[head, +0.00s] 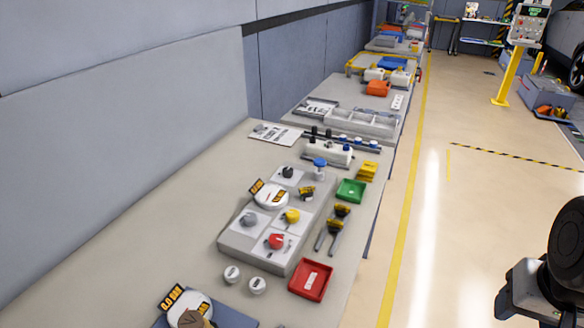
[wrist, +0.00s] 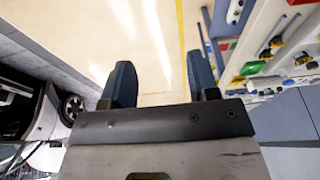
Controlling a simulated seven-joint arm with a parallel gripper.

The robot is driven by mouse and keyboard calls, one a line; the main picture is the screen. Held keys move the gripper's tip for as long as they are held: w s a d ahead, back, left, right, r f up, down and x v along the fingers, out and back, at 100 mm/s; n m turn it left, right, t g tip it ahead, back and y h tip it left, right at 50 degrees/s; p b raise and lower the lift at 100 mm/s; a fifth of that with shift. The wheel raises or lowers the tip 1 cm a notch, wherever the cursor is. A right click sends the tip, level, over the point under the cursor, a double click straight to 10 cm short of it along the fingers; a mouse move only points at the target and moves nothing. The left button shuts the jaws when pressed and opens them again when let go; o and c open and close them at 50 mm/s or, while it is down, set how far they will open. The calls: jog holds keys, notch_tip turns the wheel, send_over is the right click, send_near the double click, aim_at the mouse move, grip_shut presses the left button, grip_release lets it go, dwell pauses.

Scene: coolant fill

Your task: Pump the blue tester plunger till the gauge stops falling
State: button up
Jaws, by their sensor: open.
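A blue-topped plunger (head: 320,164) stands upright at the back right of the grey panel block in the head view. A round white gauge (head: 271,197) with an orange-and-black display sits on that block. Another round gauge (head: 196,303) lies at the near edge of the picture, its display seeming to read 0.0 bar; a brown part covers some of it. In the wrist view, my gripper (wrist: 160,75) is open and empty, its two dark fingers apart over the floor. The bench is off to the right there, so the gripper is well away from the plunger.
The grey panel block (head: 235,241) carries red, yellow, grey and black knobs. A red tray (head: 311,280), a green tray (head: 351,190) and pliers-like tools (head: 329,236) lie to its right. Two white caps (head: 244,279) lie in front. The floor (head: 455,230) beside the bench is clear.

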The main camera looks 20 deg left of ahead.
jog(key=shift+w+r, duration=0.1)
jog(key=shift+w, duration=0.1)
jog(key=c, duration=0.5)
jog(key=shift+w+a+r, duration=0.15)
jog(key=shift+w, duration=0.1)
jog(key=shift+c, duration=1.1)
jog(key=shift+g, duration=0.4)
jog(key=w+a+r, duration=0.2)
jog(key=w, duration=0.2)
jog(key=w+a+r, duration=0.2)
jog(key=w, duration=0.3)
jog(key=w+a+r, duration=0.2)
jog(key=w+a, duration=0.1)
jog(key=w, duration=0.2)
jog(key=shift+w, duration=0.25)
grip_shut()
jog(key=w+a+g, duration=0.1)
jog(key=w+a, duration=2.2)
jog(key=a, duration=0.2)
jog(key=w+a+f, duration=0.2)
jog(key=a, duration=0.5)
jog(key=w+a+f, duration=0.2)
jog(key=w+a, duration=0.1)
jog(key=a, duration=0.3)
jog(key=shift+w+a+g, duration=0.2)
jog(key=shift+a+g, duration=0.15)
jog(key=shift+g, duration=0.05)
jog(key=shift+f, duration=0.1)
